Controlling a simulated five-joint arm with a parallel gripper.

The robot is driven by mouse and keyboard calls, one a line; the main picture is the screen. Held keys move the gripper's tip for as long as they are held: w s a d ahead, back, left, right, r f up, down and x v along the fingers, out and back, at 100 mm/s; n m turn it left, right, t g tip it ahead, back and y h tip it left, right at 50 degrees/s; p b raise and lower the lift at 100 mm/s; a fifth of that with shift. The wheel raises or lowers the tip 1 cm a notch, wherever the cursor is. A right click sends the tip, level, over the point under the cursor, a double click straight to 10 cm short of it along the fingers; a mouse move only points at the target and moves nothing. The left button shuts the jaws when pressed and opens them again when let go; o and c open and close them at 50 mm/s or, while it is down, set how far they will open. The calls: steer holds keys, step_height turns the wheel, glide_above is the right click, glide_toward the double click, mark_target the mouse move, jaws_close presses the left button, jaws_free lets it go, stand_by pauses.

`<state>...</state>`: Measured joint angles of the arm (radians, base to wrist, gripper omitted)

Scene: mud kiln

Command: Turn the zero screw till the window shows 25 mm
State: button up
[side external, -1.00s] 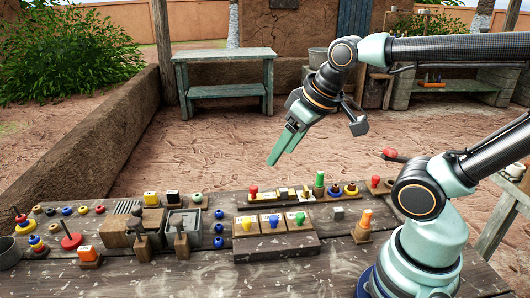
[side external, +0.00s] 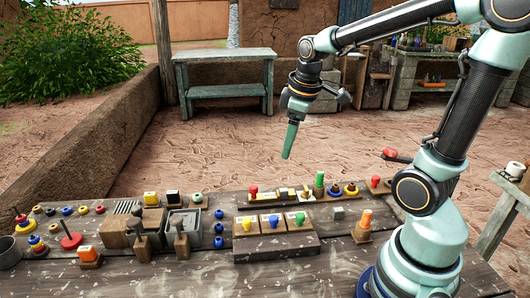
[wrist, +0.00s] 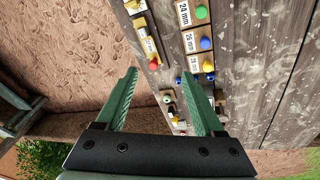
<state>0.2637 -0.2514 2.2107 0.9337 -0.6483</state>
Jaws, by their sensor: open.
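My gripper (side external: 287,157) hangs in the air above and behind the workbench, pointing down. In the wrist view my gripper (wrist: 163,72) is open with nothing between its fingers. A brass device (side external: 283,193) with a red knob (side external: 253,189) at its left lies on the bench's back row. In the wrist view the brass device (wrist: 141,24) bears a pale label too small to read, and its red knob (wrist: 153,64) shows beyond the fingers. I cannot tell for sure which part is the zero screw or the window.
A wooden block (side external: 276,248) carries yellow, blue and green knobs with plates; in the wrist view the green one's plate (wrist: 184,13) reads 24 mm and the blue one's plate (wrist: 190,42) 26 mm. An upright green cylinder (side external: 319,180) stands near the device. Levers (side external: 182,243) stand left.

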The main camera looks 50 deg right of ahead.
mark_target(305, 188)
steer(key=d+f+n+g, duration=0.35)
steer(key=d+f, duration=0.45)
steer(key=d, duration=0.3)
steer(key=shift+n+t+y, duration=0.35)
steer(key=shift+n+y, duration=0.05)
steer(key=shift+n, duration=0.15)
steer(key=f, duration=1.2)
steer(key=shift+w+a, duration=0.1)
steer(key=shift+w, duration=0.3)
jaws_close()
